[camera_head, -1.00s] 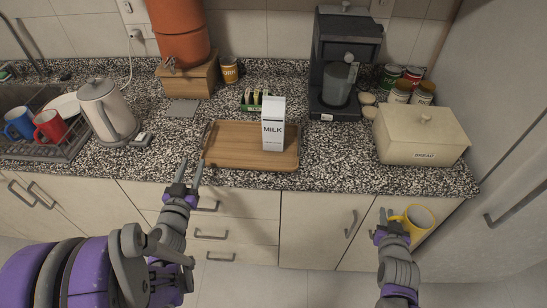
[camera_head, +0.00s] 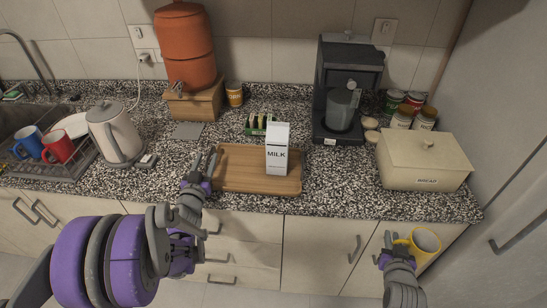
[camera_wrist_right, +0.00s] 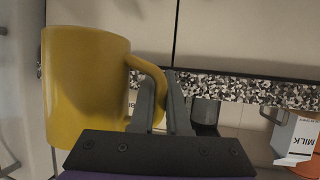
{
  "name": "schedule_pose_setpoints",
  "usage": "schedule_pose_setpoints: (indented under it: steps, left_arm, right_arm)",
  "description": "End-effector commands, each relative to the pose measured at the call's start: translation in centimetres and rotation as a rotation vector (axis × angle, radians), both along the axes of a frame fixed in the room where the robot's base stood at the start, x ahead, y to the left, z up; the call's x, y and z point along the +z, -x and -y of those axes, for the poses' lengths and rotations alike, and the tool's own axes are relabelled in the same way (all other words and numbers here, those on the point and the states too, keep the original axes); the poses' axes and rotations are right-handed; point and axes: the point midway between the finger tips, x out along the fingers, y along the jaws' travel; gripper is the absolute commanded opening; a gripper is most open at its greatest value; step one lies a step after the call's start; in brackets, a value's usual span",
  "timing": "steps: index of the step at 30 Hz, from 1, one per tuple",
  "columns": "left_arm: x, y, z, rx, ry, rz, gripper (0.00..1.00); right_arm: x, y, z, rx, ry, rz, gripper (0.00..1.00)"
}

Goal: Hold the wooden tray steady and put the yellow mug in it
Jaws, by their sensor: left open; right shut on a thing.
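The wooden tray (camera_head: 235,178) lies on the granite counter with a milk carton (camera_head: 277,150) standing upright on its right part. My left gripper (camera_head: 204,164) is open at the tray's left edge; I cannot tell whether it touches the tray. My right gripper (camera_head: 391,244) is shut on the handle of the yellow mug (camera_head: 425,241), in front of the cabinets and lower than the countertop. In the right wrist view the mug (camera_wrist_right: 85,88) looks upright, with its handle between the fingers (camera_wrist_right: 160,103).
A coffee machine (camera_head: 345,90) and a cream bread box (camera_head: 423,165) stand right of the tray. A kettle (camera_head: 115,135) and a dish rack (camera_head: 55,165) with a blue and a red mug are at left. The counter between tray and bread box is clear.

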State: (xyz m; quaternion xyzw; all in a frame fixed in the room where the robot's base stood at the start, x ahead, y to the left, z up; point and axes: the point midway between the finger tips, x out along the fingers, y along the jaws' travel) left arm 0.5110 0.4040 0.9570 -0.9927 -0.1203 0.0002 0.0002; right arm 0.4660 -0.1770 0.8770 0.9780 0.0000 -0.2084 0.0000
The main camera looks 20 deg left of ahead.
Motion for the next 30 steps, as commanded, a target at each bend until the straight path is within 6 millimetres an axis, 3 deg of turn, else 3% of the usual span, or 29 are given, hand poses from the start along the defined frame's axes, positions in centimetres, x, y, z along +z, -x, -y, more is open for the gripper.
schedule_pose_setpoints:
  steps: [6, 14, 30]
  left_arm:
    - [0.0, -0.01, 0.01, 0.0, 0.0, 0.0, 0.47]
    - [0.0, 0.01, -0.01, 0.0, 0.001, 0.0, 0.0]
    - [0.0, 0.02, -0.05, 0.002, 0.001, -0.001, 0.0]
  right_arm:
    - [0.02, -0.01, 0.0, 0.0, 0.001, 0.001, 0.0]
    - [0.02, -0.01, 0.0, 0.0, 0.001, 0.001, 0.0]
    - [0.02, -0.01, 0.0, 0.0, 0.001, 0.001, 0.0]
